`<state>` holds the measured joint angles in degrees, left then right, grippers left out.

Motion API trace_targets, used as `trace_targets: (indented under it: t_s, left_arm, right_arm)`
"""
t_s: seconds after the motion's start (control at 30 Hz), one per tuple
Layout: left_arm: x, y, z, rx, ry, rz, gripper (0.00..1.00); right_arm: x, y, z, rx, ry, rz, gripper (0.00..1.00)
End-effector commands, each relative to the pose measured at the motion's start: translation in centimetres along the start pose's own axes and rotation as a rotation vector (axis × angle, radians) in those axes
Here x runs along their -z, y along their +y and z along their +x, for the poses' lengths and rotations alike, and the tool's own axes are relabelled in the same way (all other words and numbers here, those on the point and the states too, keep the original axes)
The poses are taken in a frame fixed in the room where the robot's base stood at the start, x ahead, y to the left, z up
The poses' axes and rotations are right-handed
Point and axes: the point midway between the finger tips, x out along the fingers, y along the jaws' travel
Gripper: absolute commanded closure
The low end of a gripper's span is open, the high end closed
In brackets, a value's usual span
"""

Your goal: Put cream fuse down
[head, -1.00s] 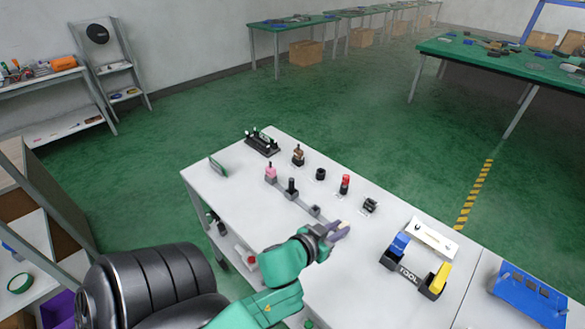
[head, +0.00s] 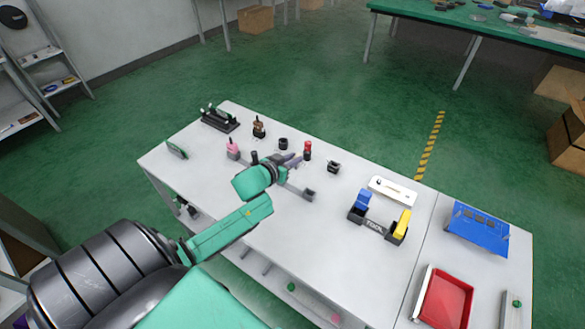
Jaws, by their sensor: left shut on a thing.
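My left gripper (head: 291,160) reaches over the white table, its purple-grey fingers near the middle of a grey rail fixture (head: 292,190). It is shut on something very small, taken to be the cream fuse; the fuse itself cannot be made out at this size. The rail has a pink-topped post (head: 233,148) at its left end, a black post (head: 254,157) partly behind my wrist, and a dark socket (head: 309,194) at its right end. A red-topped post (head: 308,150) stands just right of the fingertips. My right gripper is not in view.
Behind the rail stand a brown knob (head: 259,127), a black cylinder (head: 283,144) and a small black block (head: 333,167). The front middle of the table is clear.

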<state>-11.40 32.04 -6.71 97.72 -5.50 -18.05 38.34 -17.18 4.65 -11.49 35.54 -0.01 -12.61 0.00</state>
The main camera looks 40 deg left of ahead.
Motion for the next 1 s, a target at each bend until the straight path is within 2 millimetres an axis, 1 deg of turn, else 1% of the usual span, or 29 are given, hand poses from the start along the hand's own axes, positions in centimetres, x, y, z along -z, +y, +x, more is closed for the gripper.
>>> trace_targets:
  t_s: [0.2, 0.27, 0.47, 0.57, 0.6, 0.63, 0.67, 0.93, 1.0]
  left_arm:
    - [-3.7, 0.0, 1.6, 0.001, -0.001, -0.002, 1.0]
    - [-4.1, 0.1, 1.7, -0.001, 0.0, -0.001, 1.0]
    - [-4.1, 0.1, 1.7, -0.001, 0.001, 0.001, 1.0]
    - [-4.4, 0.1, 1.8, -0.001, 0.001, 0.0, 1.0]
    - [-4.3, 0.1, 1.8, -0.001, 0.001, 0.001, 0.64]
    - [-4.2, 0.1, 1.8, -0.001, 0.001, 0.001, 0.52]
    - [-4.2, 0.1, 1.8, -0.001, 0.001, 0.001, 0.49]
    - [-4.2, 0.0, 1.8, -0.001, 0.001, 0.001, 0.49]
    - [-3.9, 0.0, 1.6, -0.001, 0.001, 0.001, 0.49]
  right_arm:
    - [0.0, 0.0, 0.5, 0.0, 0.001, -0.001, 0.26]
    - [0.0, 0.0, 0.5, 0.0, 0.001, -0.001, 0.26]
    - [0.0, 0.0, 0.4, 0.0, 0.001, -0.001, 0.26]
    - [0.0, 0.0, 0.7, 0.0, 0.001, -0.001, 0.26]
    - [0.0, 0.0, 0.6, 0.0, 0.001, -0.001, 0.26]
    - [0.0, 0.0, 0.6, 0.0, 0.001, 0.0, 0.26]
    - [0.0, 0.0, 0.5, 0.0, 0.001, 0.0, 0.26]
    - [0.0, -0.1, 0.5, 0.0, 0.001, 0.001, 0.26]
    - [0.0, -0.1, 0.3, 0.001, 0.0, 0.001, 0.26]
